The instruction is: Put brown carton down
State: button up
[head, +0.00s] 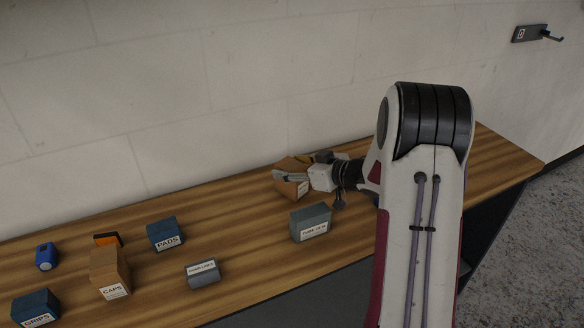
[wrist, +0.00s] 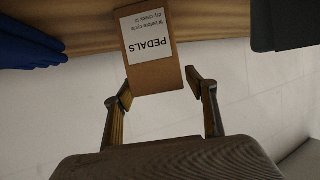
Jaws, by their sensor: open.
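A brown carton (head: 291,190) stands on the wooden bench near the wall, partly hidden by my gripper (head: 294,170) in the head view. In the wrist view this brown carton (wrist: 165,72) shows a white label reading PEDALS, upside down in the picture. My gripper (wrist: 160,92) is open there, with one finger on each side of the carton's near end. Whether either fingertip touches the carton is hard to tell. The carton appears to rest on the bench (head: 250,215).
A grey box (head: 310,224) stands just in front of the carton. A CAPS carton (head: 110,273), an orange item (head: 108,239), a PADS box (head: 165,234), a small grey box (head: 203,274), a GRIPS box (head: 36,306) and a blue item (head: 46,257) stand left. The wall (head: 200,90) is close behind.

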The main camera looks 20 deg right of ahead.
jog(key=v, duration=1.2)
jog(key=shift+d, duration=0.1)
dwell(0.4)
notch_tip(320, 180, up, 8)
jog(key=w+m+h, duration=0.1)
jog(key=h, duration=0.4)
jog(key=s+a+r+m+h, duration=0.2)
jog(key=s+r+m+h, duration=0.15)
jog(key=s+r, duration=0.2)
jog(key=s+a+f+g+y, duration=0.1)
jog(key=s+a+f+g, duration=0.2)
jog(key=s+a, duration=0.6)
jog(key=s+a+f+g+y, duration=0.2)
jog(key=s+a, duration=0.8)
jog(key=s, duration=0.7)
jog(key=shift+f+g, duration=0.5)
jog(key=shift+g, duration=0.4)
jog(key=shift+y, duration=0.25)
dwell(1.1)
